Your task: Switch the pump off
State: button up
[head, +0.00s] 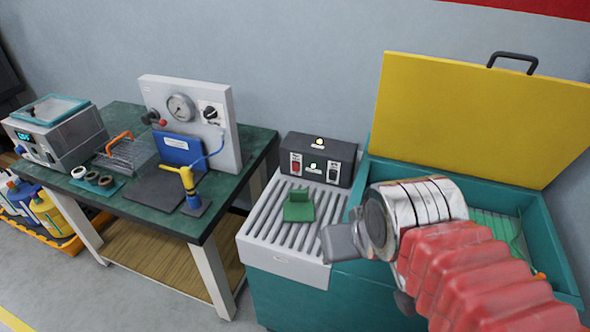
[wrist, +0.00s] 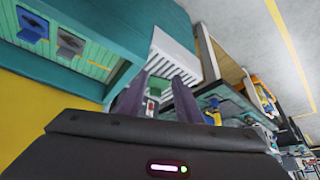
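A dark control box (head: 319,160) stands at the back of the ribbed white drainboard. The labels are too small to read, so I cannot tell which switch is the pump's. My gripper (head: 340,242) is in front of and below the box, apart from it. In the wrist view my gripper (wrist: 147,96) is open and empty, with the red switch (wrist: 151,105) showing between its fingers.
A green-topped bench (head: 130,195) on the left carries a gauge panel (head: 190,115) and other gear.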

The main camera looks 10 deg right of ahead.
grip_shut()
dwell(1.4)
